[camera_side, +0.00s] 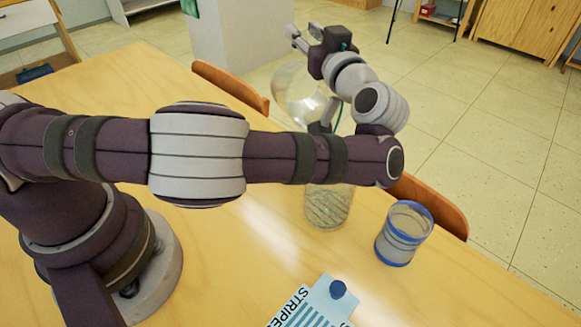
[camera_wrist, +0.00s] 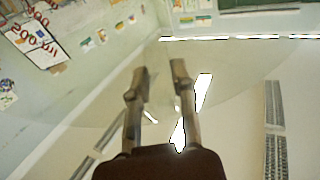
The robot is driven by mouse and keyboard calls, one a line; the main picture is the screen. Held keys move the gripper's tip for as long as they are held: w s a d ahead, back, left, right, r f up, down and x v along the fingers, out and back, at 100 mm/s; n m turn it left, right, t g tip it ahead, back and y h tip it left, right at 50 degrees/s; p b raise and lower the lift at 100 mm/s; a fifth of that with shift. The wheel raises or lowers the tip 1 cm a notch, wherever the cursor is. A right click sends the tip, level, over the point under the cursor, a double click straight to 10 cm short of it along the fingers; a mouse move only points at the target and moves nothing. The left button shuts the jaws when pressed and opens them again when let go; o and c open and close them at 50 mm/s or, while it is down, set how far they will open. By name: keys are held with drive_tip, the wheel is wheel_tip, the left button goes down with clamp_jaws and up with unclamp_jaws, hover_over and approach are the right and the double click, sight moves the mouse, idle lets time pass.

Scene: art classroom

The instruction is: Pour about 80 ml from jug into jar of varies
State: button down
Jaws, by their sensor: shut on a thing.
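My gripper (camera_side: 301,36) is at the upper middle of the side view, shut on a large clear glass jug (camera_side: 291,92). The jug looks tilted, and my wrist hides part of it. In the wrist view, my two fingers (camera_wrist: 159,82) stand before its see-through wall. Its liquid level and any stream cannot be made out. A clear patterned jar (camera_side: 328,208) stands upright on the table below, its upper part hidden behind my forearm. A second jar (camera_side: 403,234) with blue bands at rim and base stands to its right. A striped card (camera_side: 312,306) lies in front.
A blue cap (camera_side: 339,289) sits on the card. The front right of the table (camera_side: 480,300) is clear.

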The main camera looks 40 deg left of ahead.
drive_tip(key=shift+s+d+r+t+y, duration=0.15)
drive_tip(key=shift+s+d+r+y, duration=0.1)
drive_tip(key=shift+d, duration=0.15)
drive_tip(key=shift+s+d+r+t+y, duration=0.15)
drive_tip(key=shift+d+r+y, duration=0.1)
drive_tip(key=shift+d, duration=0.1)
idle(0.9)
drive_tip(key=shift+a+f, duration=0.1)
drive_tip(key=shift+a, duration=0.15)
drive_tip(key=a+f+h, duration=0.1)
drive_tip(key=w+a+f+g+h, duration=0.1)
drive_tip(key=shift+w+a+g, duration=0.2)
drive_tip(key=shift+a+g, duration=0.1)
drive_tip(key=shift+a, duration=0.05)
drive_tip(key=shift+w+a+f+g+h, duration=0.15)
drive_tip(key=shift+w+a+f+h, duration=0.05)
drive_tip(key=shift+a+f+h, duration=0.2)
drive_tip(key=shift+w+a+f+g+h, duration=0.15)
drive_tip(key=shift+a+f+h, duration=0.1)
drive_tip(key=shift+f+h, duration=0.25)
drive_tip(key=shift+w+a+f+h, duration=0.15)
drive_tip(key=shift+a+f+h, duration=0.1)
drive_tip(key=shift+f+h, duration=0.2)
